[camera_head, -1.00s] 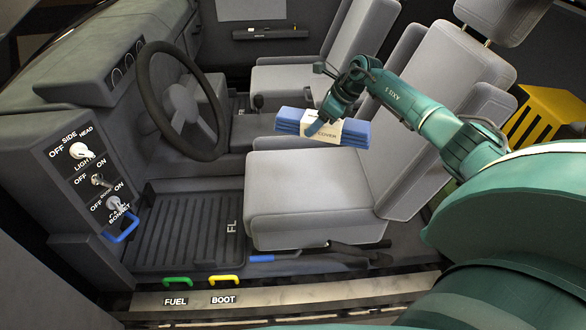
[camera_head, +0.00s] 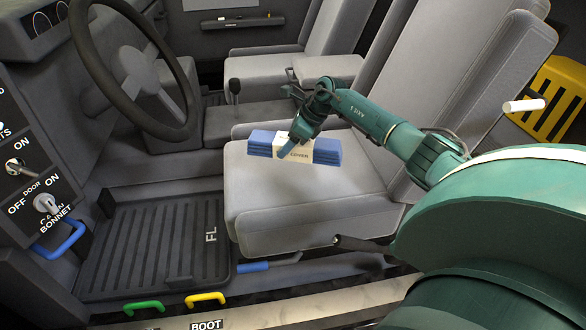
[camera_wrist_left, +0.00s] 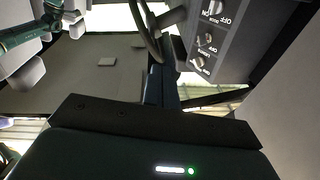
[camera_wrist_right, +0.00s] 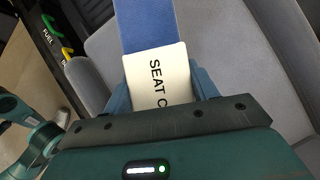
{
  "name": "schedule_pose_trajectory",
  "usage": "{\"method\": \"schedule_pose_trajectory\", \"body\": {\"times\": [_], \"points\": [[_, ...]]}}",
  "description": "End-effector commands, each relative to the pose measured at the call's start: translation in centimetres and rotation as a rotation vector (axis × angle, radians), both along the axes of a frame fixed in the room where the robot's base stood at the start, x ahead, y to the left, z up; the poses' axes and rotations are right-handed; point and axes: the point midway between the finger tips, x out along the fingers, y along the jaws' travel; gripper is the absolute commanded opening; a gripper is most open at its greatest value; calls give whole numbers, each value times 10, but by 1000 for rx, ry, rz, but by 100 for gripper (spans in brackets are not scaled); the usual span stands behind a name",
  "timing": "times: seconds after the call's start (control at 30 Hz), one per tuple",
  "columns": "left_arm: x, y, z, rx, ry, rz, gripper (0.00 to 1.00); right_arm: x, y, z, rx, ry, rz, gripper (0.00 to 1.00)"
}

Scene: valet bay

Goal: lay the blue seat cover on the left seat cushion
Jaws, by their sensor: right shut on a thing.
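The blue seat cover (camera_head: 328,152) is a folded stack with a white label band. My right gripper (camera_head: 290,148) is shut on it at the label. It hangs over the near seat cushion (camera_head: 290,200), beside the floor mat marked FL; I cannot tell whether it touches the cushion. In the right wrist view the cover (camera_wrist_right: 147,28) sticks out from between the fingers (camera_wrist_right: 160,92), with grey upholstery behind. My left gripper is absent from the head view.
The near seat's backrest (camera_head: 465,90) rises on the right, close to my right forearm. The steering wheel (camera_head: 135,70) is at upper left and a lever (camera_head: 234,90) stands in the middle. A yellow slatted object (camera_head: 555,95) is behind the seat. The front of the cushion is clear.

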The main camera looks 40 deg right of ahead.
Motion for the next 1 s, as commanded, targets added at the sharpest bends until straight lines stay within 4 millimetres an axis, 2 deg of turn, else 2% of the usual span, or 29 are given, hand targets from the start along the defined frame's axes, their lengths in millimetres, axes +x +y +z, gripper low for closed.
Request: {"method": "schedule_pose_trajectory", "body": {"times": [0.03,0.13,0.37,0.5,0.7,0.9,0.93,1.0], "points": [[1,-1,-3,-9,-2,-3,0,0,1,-14,3,2,-1,29],[1,-2,-3,-27,-3,-8,0,0,1,-33,3,1,-1,29],[2,-3,-3,-52,-2,-17,0,0,1,-56,2,0,-1,29],[2,-5,-4,-75,-2,-26,0,1,1,-77,3,-1,-1,29],[3,-5,1,-83,-5,-29,0,0,0,-79,1,-2,-1,29],[2,-5,-4,-88,-2,-29,0,0,0,-84,0,-1,-1,29],[3,-5,-2,-89,-1,-29,0,0,0,-83,0,0,-1,60],[3,-5,-2,-87,0,-29,0,0,0,-82,0,0,-1,66]]}}
